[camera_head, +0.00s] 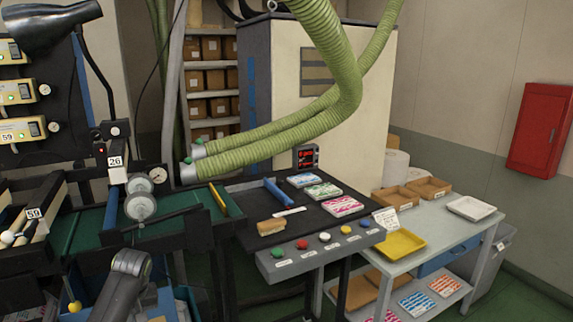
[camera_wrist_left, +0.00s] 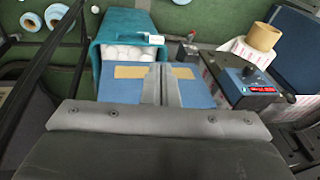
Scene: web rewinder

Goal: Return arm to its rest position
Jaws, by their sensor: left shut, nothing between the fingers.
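My left gripper shows in the left wrist view (camera_wrist_left: 157,78). Its two grey fingers are together with nothing between them, in front of a blue surface (camera_wrist_left: 120,88) with tan strips. In the head view, a dark rounded link of my arm (camera_head: 130,264) rises at the bottom left, and no gripper fingers show there. My right gripper is in neither view.
The wrist view has a teal bin (camera_wrist_left: 105,32) of white rolls, a black device with a knob (camera_wrist_left: 248,90) and a brown roll (camera_wrist_left: 261,37). The head view has a button panel (camera_head: 320,250), green hoses (camera_head: 270,143) and a side table (camera_head: 450,235).

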